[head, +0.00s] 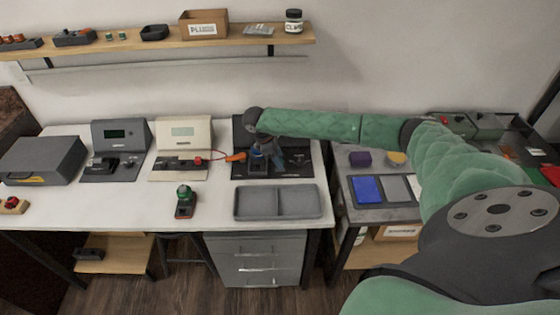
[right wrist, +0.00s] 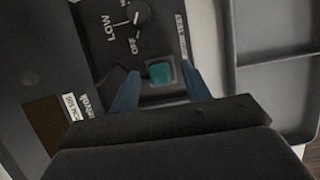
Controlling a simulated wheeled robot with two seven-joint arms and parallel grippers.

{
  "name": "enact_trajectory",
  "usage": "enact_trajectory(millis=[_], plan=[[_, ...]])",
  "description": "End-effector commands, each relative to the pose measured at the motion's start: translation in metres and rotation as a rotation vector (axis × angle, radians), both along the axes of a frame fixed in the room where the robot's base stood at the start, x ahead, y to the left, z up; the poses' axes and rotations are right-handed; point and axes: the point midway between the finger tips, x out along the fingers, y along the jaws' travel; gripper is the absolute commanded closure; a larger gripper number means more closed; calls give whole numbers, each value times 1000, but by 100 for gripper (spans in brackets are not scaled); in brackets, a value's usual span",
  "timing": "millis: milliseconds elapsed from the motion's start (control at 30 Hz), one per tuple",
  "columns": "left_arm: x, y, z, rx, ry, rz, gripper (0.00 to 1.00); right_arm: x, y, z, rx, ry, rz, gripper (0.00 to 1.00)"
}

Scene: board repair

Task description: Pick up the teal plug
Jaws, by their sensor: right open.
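The teal plug (right wrist: 160,75) shows in the right wrist view as a small teal block with a dark surround on a dark panel with a dial. My right gripper (right wrist: 160,68) is open there, with one blue finger on each side of the plug and a gap visible around it. In the head view my right gripper (head: 267,156) is low over the black station (head: 297,168) at the back right of the white table. The plug cannot be made out in the head view. My left gripper is not in view.
A grey two-part tray (head: 278,216) lies in front of the station. An orange-handled tool (head: 236,157) on a red lead is just left of the gripper. A cream meter (head: 184,134) stands further left.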

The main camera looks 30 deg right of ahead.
Motion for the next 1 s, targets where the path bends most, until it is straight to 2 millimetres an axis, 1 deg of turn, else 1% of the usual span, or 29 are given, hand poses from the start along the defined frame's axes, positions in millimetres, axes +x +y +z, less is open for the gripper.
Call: enact_trajectory(millis=[100, 300, 333, 367, 500, 567, 867, 967, 1000], plan=[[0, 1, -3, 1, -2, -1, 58, -1, -2, -3, -1, -1, -1, 53], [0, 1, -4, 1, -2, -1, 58, 0, -2, -4, -1, -1, -1, 53], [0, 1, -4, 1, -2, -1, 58, 0, -1, -4, 0, -2, -1, 57], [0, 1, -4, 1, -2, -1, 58, -1, -1, -4, 0, -2, -1, 63], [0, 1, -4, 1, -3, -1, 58, 0, -1, -4, 0, -2, -1, 90], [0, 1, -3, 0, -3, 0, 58, 0, -1, -4, 0, -1, 0, 100], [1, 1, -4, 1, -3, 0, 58, 0, -1, -2, 0, -2, -1, 100], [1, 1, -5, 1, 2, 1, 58, 0, -1, 2, 1, -3, 1, 100], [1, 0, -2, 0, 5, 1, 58, 0, -1, 5, 2, -3, 1, 100]])
